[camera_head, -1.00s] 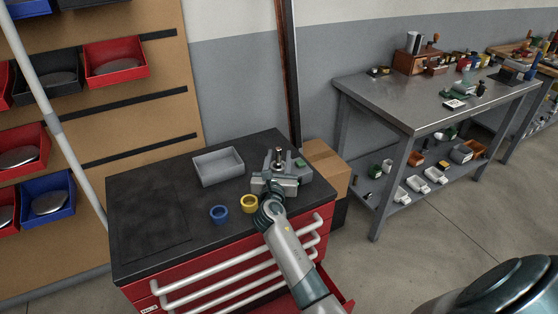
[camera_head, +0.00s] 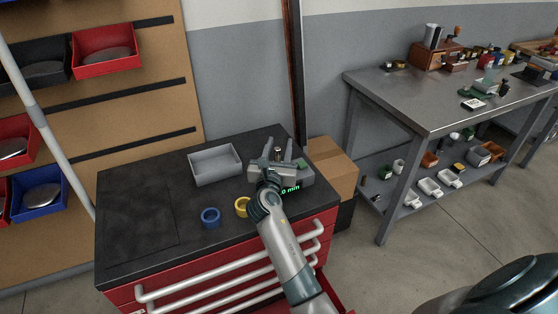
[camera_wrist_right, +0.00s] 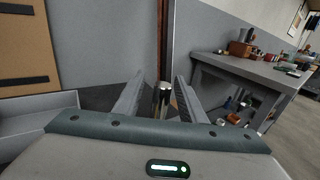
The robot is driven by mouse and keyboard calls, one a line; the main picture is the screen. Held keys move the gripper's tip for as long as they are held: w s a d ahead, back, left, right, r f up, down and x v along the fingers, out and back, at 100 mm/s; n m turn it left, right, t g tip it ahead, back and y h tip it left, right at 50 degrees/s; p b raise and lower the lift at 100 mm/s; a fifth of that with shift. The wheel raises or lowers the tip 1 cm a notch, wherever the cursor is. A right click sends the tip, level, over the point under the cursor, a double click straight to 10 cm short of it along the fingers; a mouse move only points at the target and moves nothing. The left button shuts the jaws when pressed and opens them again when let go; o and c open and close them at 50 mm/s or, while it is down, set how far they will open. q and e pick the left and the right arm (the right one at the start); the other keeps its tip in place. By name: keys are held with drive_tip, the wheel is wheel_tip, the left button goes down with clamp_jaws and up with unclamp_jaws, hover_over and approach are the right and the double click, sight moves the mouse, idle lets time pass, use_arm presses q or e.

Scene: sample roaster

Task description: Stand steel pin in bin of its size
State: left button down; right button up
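The steel pin (camera_head: 278,153) stands upright at a grey measuring device (camera_head: 296,176) on the black-topped red cabinet. A green readout on the device ends in "0 mm". My right gripper (camera_head: 273,163) reaches over the device, with its fingers apart around the pin. In the right wrist view the pin (camera_wrist_right: 161,101) stands between the two open fingers (camera_wrist_right: 157,97), with gaps on both sides. Wall bins include a red bin (camera_head: 105,68), a black bin (camera_head: 40,82) and a blue bin (camera_head: 42,210). Grey discs lie in several. My left gripper is not in view.
A grey tray (camera_head: 215,178) sits left of the device. A blue ring (camera_head: 210,224) and a yellow ring (camera_head: 241,212) lie at the cabinet's front. A cardboard box (camera_head: 330,165) stands to the right, before a steel bench (camera_head: 420,102). The cabinet top's left part is clear.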

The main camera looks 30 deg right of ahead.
clamp_jaws()
idle(0.3)
